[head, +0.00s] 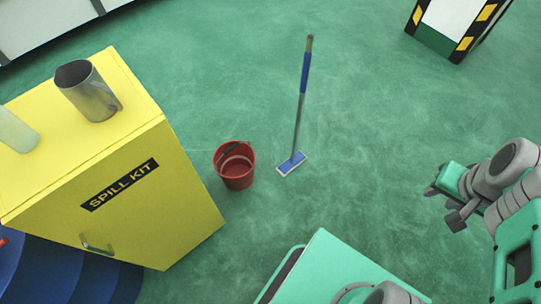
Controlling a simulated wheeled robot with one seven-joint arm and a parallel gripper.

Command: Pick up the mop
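The mop (300,110) stands upright on the green floor in the middle of the head view. It has a flat blue and white head (291,164), a grey pole and a blue grip near the top. My gripper (441,205) is at the right of the view, well apart from the mop. Its fingers look spread with nothing between them.
A red bucket (234,166) stands just left of the mop head. A yellow spill kit cabinet (150,195) at the left carries a metal jug (88,92) and a pale cylinder (16,132). A striped post (455,28) stands at the upper right. Floor between mop and gripper is clear.

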